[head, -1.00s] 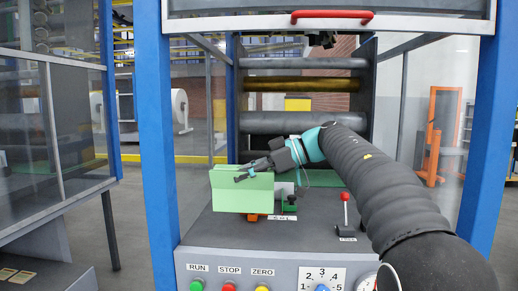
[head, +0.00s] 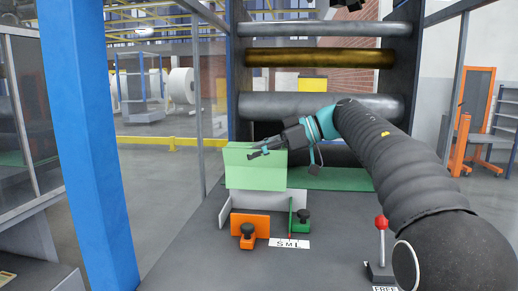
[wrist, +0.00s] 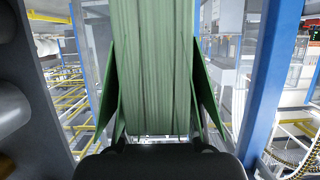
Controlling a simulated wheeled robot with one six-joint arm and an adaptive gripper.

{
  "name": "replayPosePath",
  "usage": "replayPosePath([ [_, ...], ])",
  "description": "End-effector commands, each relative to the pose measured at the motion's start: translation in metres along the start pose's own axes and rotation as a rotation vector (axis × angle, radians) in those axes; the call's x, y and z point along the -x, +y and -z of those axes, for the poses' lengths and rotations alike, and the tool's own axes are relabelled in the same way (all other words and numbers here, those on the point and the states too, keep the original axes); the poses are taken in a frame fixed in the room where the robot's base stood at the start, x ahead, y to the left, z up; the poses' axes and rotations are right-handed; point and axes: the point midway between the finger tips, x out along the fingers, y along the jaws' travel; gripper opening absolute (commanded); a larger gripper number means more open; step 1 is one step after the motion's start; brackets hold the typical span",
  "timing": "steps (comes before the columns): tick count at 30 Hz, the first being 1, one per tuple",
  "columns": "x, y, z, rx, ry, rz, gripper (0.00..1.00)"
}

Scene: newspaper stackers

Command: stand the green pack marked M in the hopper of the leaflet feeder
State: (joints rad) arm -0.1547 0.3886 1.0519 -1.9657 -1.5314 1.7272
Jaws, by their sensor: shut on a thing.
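The green pack (head: 250,172) is held upright by my gripper (head: 262,150), with its broad pale face toward the head camera. No M mark is readable on it. In the wrist view the pack's green layered edge (wrist: 154,70) fills the space between the fingers. In the head view the pack is over the leaflet feeder's hopper and covers part of its pale plate (head: 280,200). An orange plate with a black knob (head: 249,226) and a thin green upright with a black knob (head: 302,221) stand in front. I cannot tell whether the pack touches the hopper.
A label reading S M L (head: 289,244) lies before the hopper. A red-knobbed lever (head: 381,240) stands at the right. Large rollers (head: 320,106) cross behind. A blue post (head: 80,130) rises at the left. The grey deck between the label and the lever is clear.

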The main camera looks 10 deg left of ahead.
Motion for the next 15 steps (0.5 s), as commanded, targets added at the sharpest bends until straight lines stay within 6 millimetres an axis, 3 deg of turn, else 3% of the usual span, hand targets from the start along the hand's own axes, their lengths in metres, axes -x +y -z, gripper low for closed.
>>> replayPosePath([
  [8,0.001,0.001,-0.007,-0.001,0.0,-0.003,0.0],
  [15,-0.008,0.001,-0.029,-0.002,0.0,-0.002,0.0],
])
